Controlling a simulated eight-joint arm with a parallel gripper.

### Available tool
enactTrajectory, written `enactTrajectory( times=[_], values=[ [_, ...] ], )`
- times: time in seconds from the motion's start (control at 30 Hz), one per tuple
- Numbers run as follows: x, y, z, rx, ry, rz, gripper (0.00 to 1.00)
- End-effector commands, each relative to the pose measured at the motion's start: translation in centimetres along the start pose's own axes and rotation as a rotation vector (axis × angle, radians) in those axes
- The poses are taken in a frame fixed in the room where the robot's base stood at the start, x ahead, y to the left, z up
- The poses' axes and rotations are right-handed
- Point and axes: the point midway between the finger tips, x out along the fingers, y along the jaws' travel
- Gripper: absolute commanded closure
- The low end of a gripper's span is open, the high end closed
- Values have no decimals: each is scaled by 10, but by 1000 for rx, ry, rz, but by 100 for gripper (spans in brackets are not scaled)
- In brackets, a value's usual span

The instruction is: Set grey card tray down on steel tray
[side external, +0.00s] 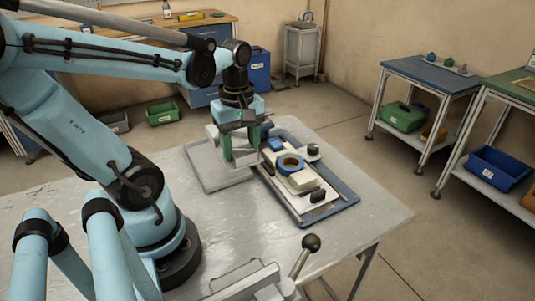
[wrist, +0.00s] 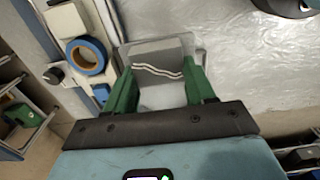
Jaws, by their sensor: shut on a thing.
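My gripper (side external: 240,152) has green fingers and points down over the table. In the wrist view its fingers (wrist: 162,88) are shut on the grey card tray (wrist: 160,58), a pale grey piece with two wavy white lines across it. In the side view the card tray (side external: 243,161) shows as a light grey shape between and below the fingers. The steel tray (side external: 203,177) is a flat, low-rimmed grey plate on the table, partly hidden under the gripper. The card tray is over its right part. I cannot tell whether the two touch.
A blue tray (side external: 346,187) lies close on the right, holding a blue tape reel (side external: 290,163), pale boxes (side external: 305,180) and dark small items. Bare table (side external: 300,245) is free in front.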

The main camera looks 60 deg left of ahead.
Motion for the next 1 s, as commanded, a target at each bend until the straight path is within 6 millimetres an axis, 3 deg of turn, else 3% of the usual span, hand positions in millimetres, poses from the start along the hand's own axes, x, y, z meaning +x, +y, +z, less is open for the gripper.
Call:
enactTrajectory(
  times=[0.3,0.5,0.77,1.0],
  values=[
    [36,-12,-60,-8,0,0,82],
    [52,-18,-86,-4,0,0,82],
    [62,-20,-96,0,0,0,82],
    [85,-20,-96,0,1,0,82]
  ],
)
